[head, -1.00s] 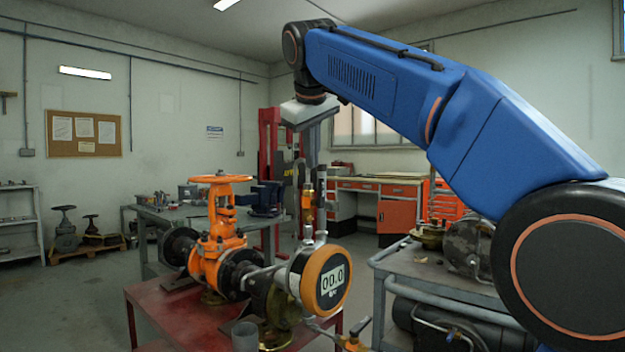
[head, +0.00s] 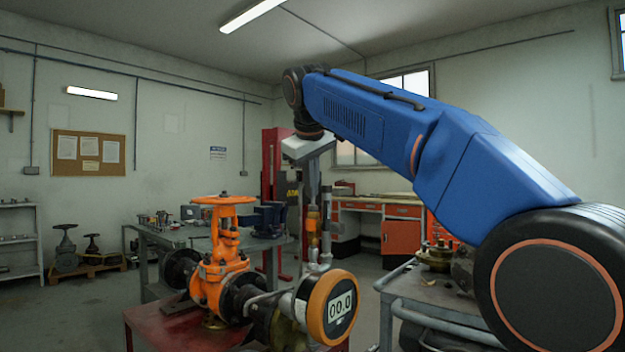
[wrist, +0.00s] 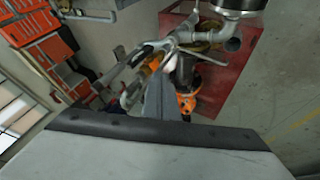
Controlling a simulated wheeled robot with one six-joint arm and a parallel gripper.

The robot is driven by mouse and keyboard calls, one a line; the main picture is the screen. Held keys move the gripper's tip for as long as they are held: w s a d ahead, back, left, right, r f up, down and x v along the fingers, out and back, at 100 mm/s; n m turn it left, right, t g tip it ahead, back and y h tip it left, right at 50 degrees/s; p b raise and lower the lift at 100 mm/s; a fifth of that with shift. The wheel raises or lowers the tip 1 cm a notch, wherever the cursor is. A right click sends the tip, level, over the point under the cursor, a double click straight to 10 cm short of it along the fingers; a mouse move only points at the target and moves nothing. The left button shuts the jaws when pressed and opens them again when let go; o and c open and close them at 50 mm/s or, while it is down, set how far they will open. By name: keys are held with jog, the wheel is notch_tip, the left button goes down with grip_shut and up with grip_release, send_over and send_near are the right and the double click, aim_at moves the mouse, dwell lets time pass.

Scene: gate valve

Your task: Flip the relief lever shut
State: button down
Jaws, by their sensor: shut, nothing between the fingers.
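A slim vertical pipe with an orange fitting (head: 312,222) rises behind the round orange-rimmed gauge (head: 335,308). The relief lever cannot be clearly told apart there; its position is unclear. My gripper (head: 312,190) points down just above this fitting, with its fingers together and nothing held. In the wrist view my gripper's dark finger (wrist: 160,95) reaches toward the silver pipework, beside a small orange part (wrist: 152,63). I cannot tell whether finger and pipework touch. The finger hides part of the pipework.
An orange gate valve (head: 222,265) with an orange handwheel (head: 223,199) stands on the red table (head: 150,325), left of the gauge. A grey cart (head: 430,292) stands to the right. A workbench (head: 385,215) stands behind. Open floor lies at the left.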

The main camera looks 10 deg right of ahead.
aim_at(326, 215)
jog(key=w+d+f, duration=0.4)
jog(key=w, duration=0.1)
jog(key=shift+w+f, duration=0.25)
jog(key=shift+w, duration=0.05)
jog(key=shift+d, duration=0.15)
